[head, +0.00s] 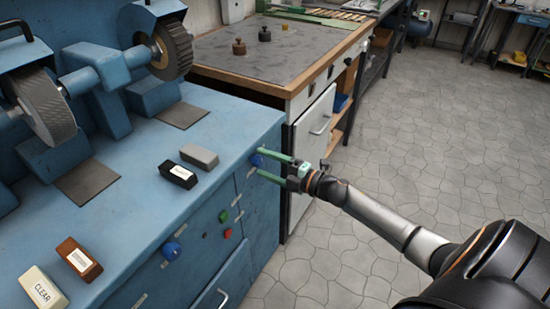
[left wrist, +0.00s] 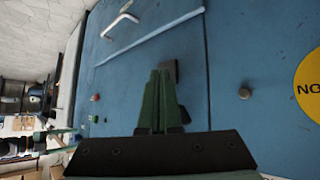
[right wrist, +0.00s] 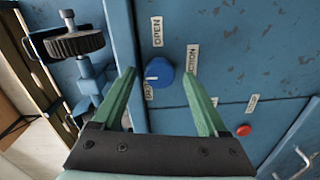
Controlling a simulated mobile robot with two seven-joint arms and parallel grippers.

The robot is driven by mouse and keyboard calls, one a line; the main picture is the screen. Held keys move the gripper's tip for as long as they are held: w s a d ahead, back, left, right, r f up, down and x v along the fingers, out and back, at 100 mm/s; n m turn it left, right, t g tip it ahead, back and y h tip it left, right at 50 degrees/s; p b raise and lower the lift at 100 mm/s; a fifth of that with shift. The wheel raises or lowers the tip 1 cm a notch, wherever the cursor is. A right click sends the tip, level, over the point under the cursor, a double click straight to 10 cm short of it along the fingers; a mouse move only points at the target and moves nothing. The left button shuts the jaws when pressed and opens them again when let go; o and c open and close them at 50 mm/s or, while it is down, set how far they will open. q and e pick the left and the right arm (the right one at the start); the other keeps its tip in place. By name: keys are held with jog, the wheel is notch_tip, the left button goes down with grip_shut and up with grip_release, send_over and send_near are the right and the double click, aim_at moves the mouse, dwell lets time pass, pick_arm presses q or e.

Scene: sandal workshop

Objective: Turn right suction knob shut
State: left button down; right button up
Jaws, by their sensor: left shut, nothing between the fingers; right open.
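The right suction knob (head: 257,159) is a round blue knob on the blue machine's front panel, near its right corner. It also shows in the right wrist view (right wrist: 159,74), with a white pointer mark towards the left. A label "OPEN" is above it; a second label at its lower left is partly hidden. My right gripper (head: 260,163) is open, its green fingers either side of the knob; I see no contact. It also shows in the right wrist view (right wrist: 160,86). My left gripper (left wrist: 160,74) is shut and empty, facing a blue panel; it is out of the head view.
A second blue knob (head: 171,251) is further left on the panel. A green button (head: 223,216) and a red button (head: 228,233) are between the knobs. Blocks, including a brown one (head: 78,257), lie on the machine top. Floor (head: 430,150) right of the machine is clear.

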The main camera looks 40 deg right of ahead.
pick_arm(q)
jog(key=shift+w+d+r+p, duration=0.1)
jog(key=shift+r+p, duration=0.35)
jog(key=shift+p, duration=0.1)
pick_arm(e)
jog(key=v, duration=1.2)
jog(key=shift+s+d, duration=0.15)
jog(key=shift+s, duration=0.05)
jog(key=shift+r, duration=0.1)
